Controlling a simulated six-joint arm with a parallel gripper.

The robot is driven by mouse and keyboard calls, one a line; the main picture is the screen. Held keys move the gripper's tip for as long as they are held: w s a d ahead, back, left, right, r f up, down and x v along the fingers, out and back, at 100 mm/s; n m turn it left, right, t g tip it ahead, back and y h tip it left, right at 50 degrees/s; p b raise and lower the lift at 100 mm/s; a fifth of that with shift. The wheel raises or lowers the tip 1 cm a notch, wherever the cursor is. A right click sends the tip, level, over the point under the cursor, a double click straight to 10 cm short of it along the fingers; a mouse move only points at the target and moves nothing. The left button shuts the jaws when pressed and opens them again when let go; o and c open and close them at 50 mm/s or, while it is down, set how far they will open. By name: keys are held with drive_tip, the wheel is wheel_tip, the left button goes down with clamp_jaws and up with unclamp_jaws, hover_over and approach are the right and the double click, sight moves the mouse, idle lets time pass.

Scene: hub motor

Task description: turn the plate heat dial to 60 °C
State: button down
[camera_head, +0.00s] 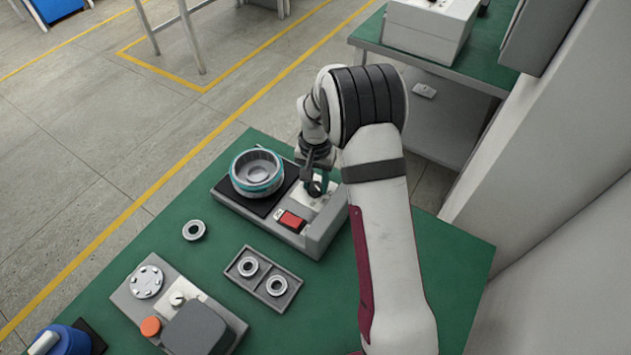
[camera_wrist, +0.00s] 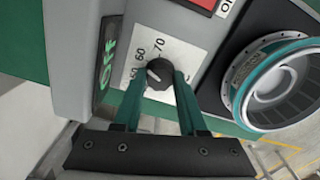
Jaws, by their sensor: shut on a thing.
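The plate heat dial (camera_wrist: 160,75) is a small black knob with a white mark, on a white scale plate (camera_wrist: 178,50) printed with 60 and 70 and a partly hidden lower number. The mark lies on the knob's left side, toward the numbers; its exact reading is hard to tell. My gripper (camera_wrist: 161,82) has its teal fingers on both sides of the knob, shut on it. In the head view my gripper (camera_head: 316,180) reaches down onto the heater unit (camera_head: 325,232), largely hiding the dial.
A teal-rimmed metal housing (camera_head: 257,172) sits on the unit's black plate, close beside the dial. A red switch (camera_head: 292,221) is in front. A loose ring (camera_head: 194,230), a tray (camera_head: 263,296) with two rings and a control box (camera_head: 180,300) stand on the green bench.

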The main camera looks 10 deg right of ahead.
sight(316, 185)
drive_tip(key=shift+c, duration=2.3)
unclamp_jaws()
drive_tip(key=shift+r, duration=0.1)
wheel_tip(316, 185, up, 16)
drive_tip(key=s+a+r, duration=0.1)
drive_tip(key=s+r, duration=0.2)
drive_tip(key=s, duration=0.4)
drive_tip(key=s+a+r, duration=0.1)
drive_tip(key=s+r, duration=0.1)
drive_tip(key=s, duration=0.4)
drive_tip(key=s+a+f+y, duration=0.1)
drive_tip(key=s, duration=0.8)
drive_tip(key=s+a+f, duration=0.1)
drive_tip(key=s+f, duration=0.1)
drive_tip(key=s, duration=0.8)
drive_tip(key=shift+a+y, duration=0.3)
drive_tip(key=shift+y, duration=0.1)
